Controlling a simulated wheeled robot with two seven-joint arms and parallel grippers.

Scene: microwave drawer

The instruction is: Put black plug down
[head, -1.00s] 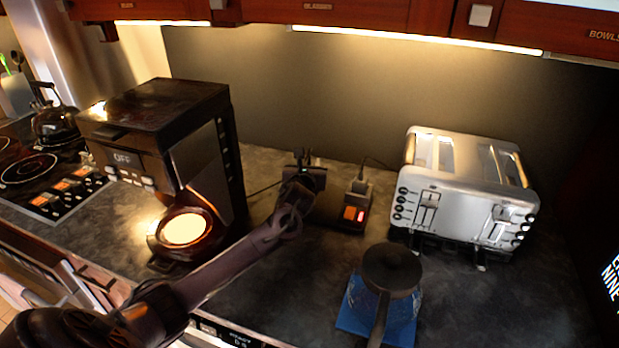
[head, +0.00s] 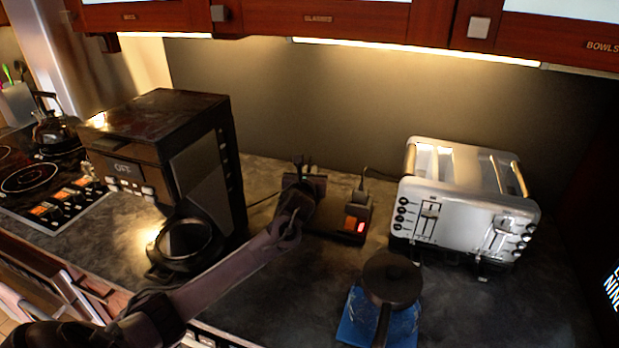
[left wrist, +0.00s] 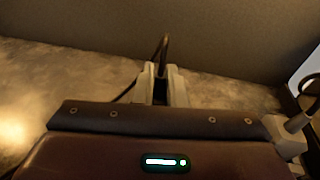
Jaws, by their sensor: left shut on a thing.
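The black plug (left wrist: 161,91) is between the two pale fingers of my left gripper (left wrist: 161,84) in the left wrist view, with its dark cord rising behind it. In the head view my left gripper (head: 302,166) is shut on the plug, over the back of the counter between the coffee machine and the power strip (head: 351,238). The plug is too small and dark there to make out clearly. I cannot tell whether it touches the counter. My right gripper is not in view.
The coffee machine (head: 160,140) stands left of my left arm. A grey plug (head: 360,197) sits in the power strip, right of the gripper. The silver toaster (head: 465,195) is farther right. A dark-lidded pot (head: 392,280) sits on a blue mat (head: 350,330) in front.

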